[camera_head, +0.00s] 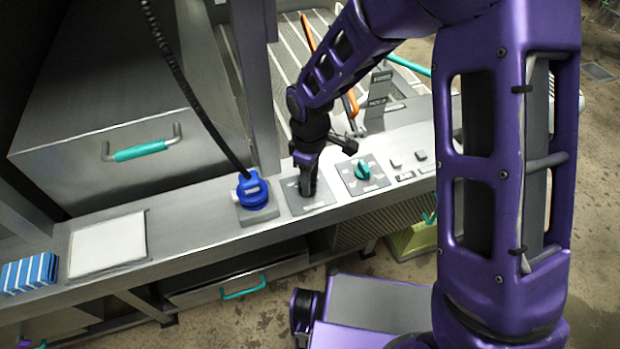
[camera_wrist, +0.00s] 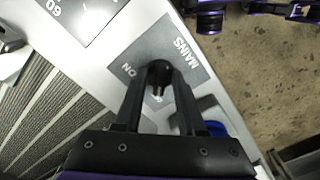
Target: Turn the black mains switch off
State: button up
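The black mains switch (camera_wrist: 159,70) sits on a grey plate (camera_wrist: 182,72) marked "MAINS" and "ON" in the wrist view. My gripper (camera_wrist: 160,83) points down at the plate, with one finger on each side of the switch. The switch fills the gap between the fingertips, and the fingers look closed on it. A second label below it is mostly hidden behind the fingers. In the head view my gripper (camera_head: 307,193) stands over the same plate (camera_head: 318,203) and hides the switch.
On the panel ledge, a blue plug (camera_head: 252,190) with a black cable stands left of the plate. A teal knob (camera_head: 363,170) and small buttons (camera_head: 396,161) sit to the right. A white sheet (camera_head: 107,243) and a blue striped block (camera_head: 30,272) lie far left.

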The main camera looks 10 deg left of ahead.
jog(key=shift+o, duration=0.3)
notch_tip(320, 180, up, 17)
jog(key=p, duration=0.1)
jog(key=shift+r+p, duration=0.2)
jog(key=shift+p, duration=0.15)
dwell(0.4)
